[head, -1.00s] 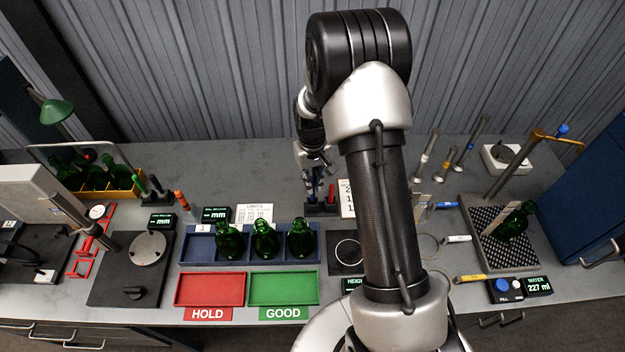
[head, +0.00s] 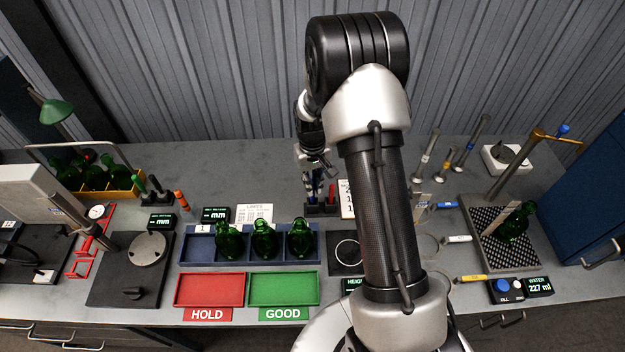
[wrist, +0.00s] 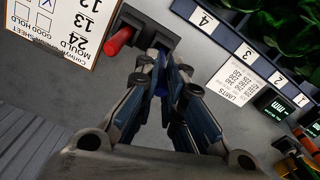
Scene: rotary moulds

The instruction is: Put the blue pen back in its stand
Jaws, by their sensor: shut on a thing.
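My gripper (head: 316,186) is at the back of the bench, pointing down over the dark pen stand (head: 322,210). In the wrist view its fingers (wrist: 162,88) are closed around the blue pen (wrist: 161,86), of which only a small blue part shows between them. The stand (wrist: 146,32) shows just beyond the fingertips, with a red pen (wrist: 119,41) in it. The fingers hide most of the blue pen and part of the stand. I cannot tell whether the pen's lower end is inside a hole of the stand.
A printed mould sheet (wrist: 62,28) lies beside the stand. A blue rack (head: 205,248) with several green bottles stands in front and to the left. A limits card (head: 254,213) and small displays (head: 215,214) are left of the stand. Bare bench lies behind it.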

